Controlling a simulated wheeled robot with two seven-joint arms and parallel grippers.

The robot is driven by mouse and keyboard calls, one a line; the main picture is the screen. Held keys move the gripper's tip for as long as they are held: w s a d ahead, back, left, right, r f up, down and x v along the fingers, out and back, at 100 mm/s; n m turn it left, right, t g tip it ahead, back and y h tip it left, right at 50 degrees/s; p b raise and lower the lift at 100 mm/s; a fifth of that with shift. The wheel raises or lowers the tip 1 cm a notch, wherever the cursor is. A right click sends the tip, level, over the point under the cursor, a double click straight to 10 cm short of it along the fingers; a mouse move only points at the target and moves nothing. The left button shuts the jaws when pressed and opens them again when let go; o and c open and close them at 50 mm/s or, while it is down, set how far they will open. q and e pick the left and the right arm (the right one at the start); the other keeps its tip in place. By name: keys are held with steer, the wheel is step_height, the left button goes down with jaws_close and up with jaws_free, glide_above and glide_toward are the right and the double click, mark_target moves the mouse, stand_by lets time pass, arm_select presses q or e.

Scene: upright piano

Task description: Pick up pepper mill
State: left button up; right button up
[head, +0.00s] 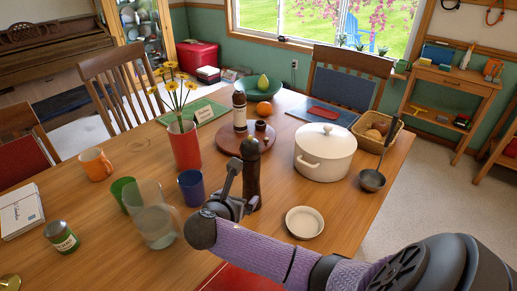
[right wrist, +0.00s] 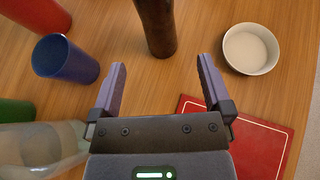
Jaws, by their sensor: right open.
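The pepper mill (head: 251,170) is a tall, dark brown, round-topped mill standing upright on the wooden table, in front of the round wooden board. It also shows in the right wrist view (right wrist: 156,25), where its top is cut off by the picture edge. My right gripper (head: 240,189) is close beside the mill on its near left side in the head view. In the right wrist view the right gripper (right wrist: 161,62) is open and empty, with the mill just beyond its fingertips and roughly centred between them. My left gripper is not in view.
A blue cup (head: 192,187), a clear pitcher (head: 156,222) and a red vase (head: 185,147) stand left of the mill. A small white bowl (head: 304,222) and a white pot (head: 325,153) are to its right. A red mat (right wrist: 240,140) lies near the gripper.

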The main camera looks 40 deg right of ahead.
mark_target(248, 187)
steer(key=b+x, duration=0.6)
steer(key=x, duration=0.3)
steer(key=shift+w+d+f, duration=0.15)
steer(key=shift+w+f, duration=0.1)
steer(key=shift+w, duration=0.05)
steer(key=shift+w+d+b, duration=0.15)
steer(key=shift+d+b, duration=0.1)
steer(key=shift+b, duration=0.05)
steer(key=shift+r, duration=0.15)
steer(key=c, duration=0.9)
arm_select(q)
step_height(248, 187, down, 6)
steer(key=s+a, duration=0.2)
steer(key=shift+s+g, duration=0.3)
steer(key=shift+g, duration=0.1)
arm_select(e)
jaws_close()
